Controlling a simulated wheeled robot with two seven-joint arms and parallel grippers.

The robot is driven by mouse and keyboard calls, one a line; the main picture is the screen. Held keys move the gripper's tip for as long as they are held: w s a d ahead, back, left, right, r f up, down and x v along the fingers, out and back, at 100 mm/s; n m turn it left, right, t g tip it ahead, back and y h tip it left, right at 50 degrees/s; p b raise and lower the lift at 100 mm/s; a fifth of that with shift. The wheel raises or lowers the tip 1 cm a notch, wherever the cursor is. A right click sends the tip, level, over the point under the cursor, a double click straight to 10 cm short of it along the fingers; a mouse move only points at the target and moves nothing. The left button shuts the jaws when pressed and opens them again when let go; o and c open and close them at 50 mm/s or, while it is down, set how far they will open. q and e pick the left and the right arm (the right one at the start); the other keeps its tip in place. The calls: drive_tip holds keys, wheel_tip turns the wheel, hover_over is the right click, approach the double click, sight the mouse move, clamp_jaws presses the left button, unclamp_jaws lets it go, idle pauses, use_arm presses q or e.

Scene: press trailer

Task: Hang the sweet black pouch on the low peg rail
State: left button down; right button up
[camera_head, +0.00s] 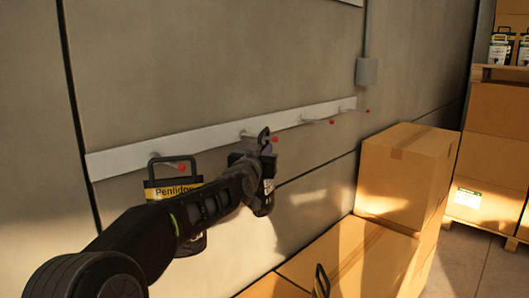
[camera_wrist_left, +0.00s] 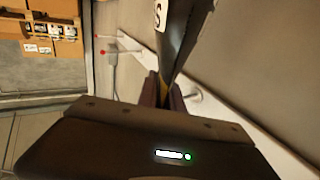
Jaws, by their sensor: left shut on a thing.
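The low peg rail (camera_head: 215,132) is a pale strip on the wall with several red-tipped pegs. My left gripper (camera_head: 262,160) is shut on a black pouch (camera_head: 264,203) in front of the second peg from the left. The pouch's loop handle (camera_head: 264,135) stands up beside that peg's red tip (camera_head: 275,140); I cannot tell whether the peg passes through the loop. In the left wrist view the pouch (camera_wrist_left: 180,38) is edge-on between the fingers (camera_wrist_left: 165,92), close to the rail (camera_wrist_left: 228,112). Its flavour name is not readable.
Another black pouch with a yellow band (camera_head: 172,190) is at the leftmost peg, partly behind my left arm. The two right-hand pegs (camera_head: 332,121) look empty.

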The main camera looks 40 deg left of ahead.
use_arm(q)
drive_tip(key=shift+a+r, duration=0.1)
idle(0.7)
drive_tip(key=c, duration=1.5)
unclamp_jaws()
drive_tip(key=shift+o, duration=0.5)
drive_tip(key=shift+f, duration=0.45)
drive_tip(key=shift+s+b, duration=0.35)
drive_tip(key=shift+b, duration=0.15)
drive_tip(key=b+v, duration=0.2)
drive_tip(key=v, duration=0.5)
drive_tip(key=shift+r, duration=0.2)
